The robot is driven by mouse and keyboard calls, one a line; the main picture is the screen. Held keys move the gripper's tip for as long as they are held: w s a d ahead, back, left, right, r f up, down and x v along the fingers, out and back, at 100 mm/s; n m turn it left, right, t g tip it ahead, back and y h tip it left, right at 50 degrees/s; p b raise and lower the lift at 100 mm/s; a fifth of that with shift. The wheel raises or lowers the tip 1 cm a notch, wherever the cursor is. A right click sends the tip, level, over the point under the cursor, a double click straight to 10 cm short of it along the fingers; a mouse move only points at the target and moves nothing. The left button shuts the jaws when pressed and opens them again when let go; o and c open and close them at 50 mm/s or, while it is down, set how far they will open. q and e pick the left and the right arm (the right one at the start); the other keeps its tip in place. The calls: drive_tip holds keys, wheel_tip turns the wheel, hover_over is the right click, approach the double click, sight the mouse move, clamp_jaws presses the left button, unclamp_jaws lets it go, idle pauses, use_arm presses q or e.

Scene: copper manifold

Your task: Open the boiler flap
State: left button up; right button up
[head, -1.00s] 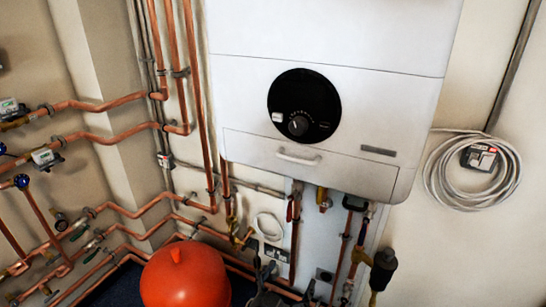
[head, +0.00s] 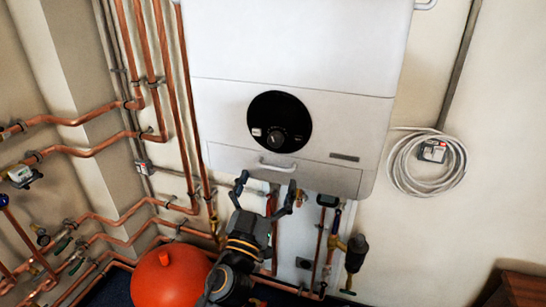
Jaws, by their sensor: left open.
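The white boiler (head: 330,60) hangs on the wall, with a round black dial panel (head: 262,108) on its front. Its flap (head: 232,158) is the lower front panel, and it looks closed, flush with the front. A pale bar handle (head: 277,168) sits on the flap's upper edge. My left gripper (head: 266,187) is open and empty, its two dark fingers pointing up just below the handle. It overlaps the flap's lower part in the picture; I cannot tell whether it touches. My right gripper is not in view.
Copper pipes (head: 188,100) run down the wall left of the boiler. A red vessel (head: 165,280) stands low at the left. Valves and a dark fitting (head: 355,252) hang below the boiler. A coiled grey cable (head: 400,165) hangs at the right.

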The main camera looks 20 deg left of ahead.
sight(273, 168)
use_arm(q)
drive_tip(key=p+x, duration=0.1)
drive_tip(key=x, duration=0.3)
